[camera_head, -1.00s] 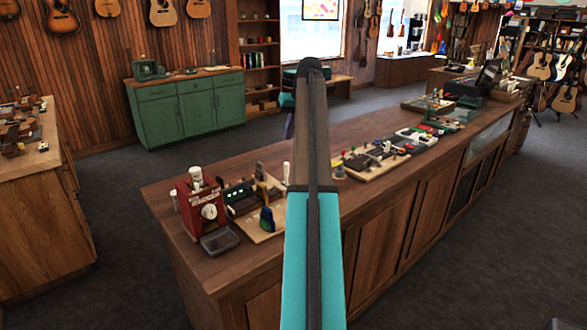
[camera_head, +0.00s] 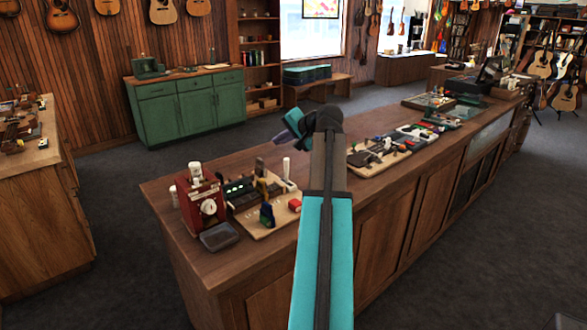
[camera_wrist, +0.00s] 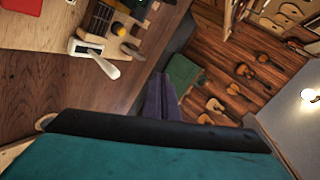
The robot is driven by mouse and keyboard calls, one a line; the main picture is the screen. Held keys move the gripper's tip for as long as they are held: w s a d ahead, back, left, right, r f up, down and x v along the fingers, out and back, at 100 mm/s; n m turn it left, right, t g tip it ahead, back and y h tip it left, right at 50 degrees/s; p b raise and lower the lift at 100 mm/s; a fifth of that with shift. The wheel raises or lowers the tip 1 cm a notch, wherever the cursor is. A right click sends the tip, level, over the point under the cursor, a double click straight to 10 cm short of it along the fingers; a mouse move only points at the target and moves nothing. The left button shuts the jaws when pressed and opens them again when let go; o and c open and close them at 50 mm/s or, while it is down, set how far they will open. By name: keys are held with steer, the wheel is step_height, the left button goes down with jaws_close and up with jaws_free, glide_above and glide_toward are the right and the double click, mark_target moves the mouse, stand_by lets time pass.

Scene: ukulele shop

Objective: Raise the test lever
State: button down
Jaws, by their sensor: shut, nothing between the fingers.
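A lever with a white handle (camera_head: 286,167) stands upright from a pale base at the right back part of a wooden test board (camera_head: 256,226) on the counter. In the wrist view the white lever (camera_wrist: 104,65) shows at the upper left, apart from my fingers. My gripper (camera_head: 283,137) has purple fingers, shut and empty, and is above and beyond the counter in the head view. The shut fingers also show in the wrist view (camera_wrist: 162,82), to the right of the lever. My wrist partly hides the gripper in the head view.
A red device with a dial (camera_head: 203,200) stands left. Another parts board (camera_head: 377,160) lies right along the counter (camera_head: 330,195).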

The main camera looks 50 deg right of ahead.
mark_target(288, 164)
steer(key=s+f+m+t+h+b, duration=0.1)
steer(key=s+f+m+h+b, duration=0.2)
steer(key=s, duration=1.2)
step_height(288, 164, down, 5)
steer(key=a+m, duration=0.1)
steer(key=m, duration=0.2)
steer(key=shift+t, duration=0.4)
steer(key=shift+w+d+f, duration=0.1)
steer(key=shift+w, duration=0.1)
steer(key=shift+r+p+x, duration=0.2)
steer(key=shift+p+x, duration=0.35)
steer(key=shift+x, duration=1.7)
steer(key=shift+r+p+x, duration=0.25)
steer(key=shift+p+x, duration=0.35)
steer(key=shift+x, duration=1.65)
steer(key=shift+r+p+x, duration=0.2)
steer(key=shift+p+x, duration=0.35)
steer(key=shift+x, duration=1.7)
steer(key=shift+w+d, duration=0.15)
steer(key=shift+w, duration=0.05)
